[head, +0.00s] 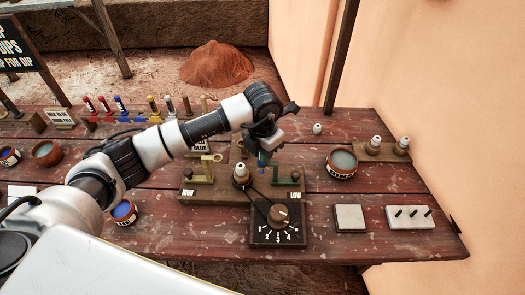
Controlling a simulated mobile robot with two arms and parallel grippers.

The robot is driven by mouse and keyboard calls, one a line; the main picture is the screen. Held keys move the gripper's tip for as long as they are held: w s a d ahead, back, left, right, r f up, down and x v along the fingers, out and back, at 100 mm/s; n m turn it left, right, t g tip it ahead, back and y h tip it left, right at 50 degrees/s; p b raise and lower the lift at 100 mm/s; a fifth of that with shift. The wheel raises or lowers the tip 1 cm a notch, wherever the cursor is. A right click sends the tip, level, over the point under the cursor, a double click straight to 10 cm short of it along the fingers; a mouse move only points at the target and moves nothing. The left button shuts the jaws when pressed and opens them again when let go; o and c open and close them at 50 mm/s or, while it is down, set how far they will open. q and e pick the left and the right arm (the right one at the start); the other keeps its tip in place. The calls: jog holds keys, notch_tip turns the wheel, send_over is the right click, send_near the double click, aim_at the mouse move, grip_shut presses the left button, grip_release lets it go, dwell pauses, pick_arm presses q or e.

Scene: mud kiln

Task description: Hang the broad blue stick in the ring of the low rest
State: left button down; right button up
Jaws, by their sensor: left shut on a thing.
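My left gripper (264,143) is shut on the blue stick (263,160), which hangs down below the fingers with its darker blue end lowest. The stick is small here, and I cannot tell whether it touches anything. The low rest (288,178) is a dark green stand on the wooden base, by the LOW label, just right of and below the stick. Its ring is hard to make out. A second, olive-yellow rest (203,170) with a pale ring at its top stands on the left of the same base. My right gripper is not in view.
A white-topped peg (241,173) stands between the rests, with a black cable nearby. A numbered dial box (278,216) sits in front. The lime bowl (341,163) is to the right, beside a board (382,152) with white-topped pegs. Colored sticks (122,105) stand at the back left.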

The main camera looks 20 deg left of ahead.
pick_arm(q)
jog(key=c, duration=1)
grip_release()
jog(key=shift+o, duration=0.6)
jog(key=o, duration=0.4)
jog(key=shift+r+p, duration=2.2)
jog(key=shift+r, duration=1.6)
jog(key=shift+f, duration=0.1)
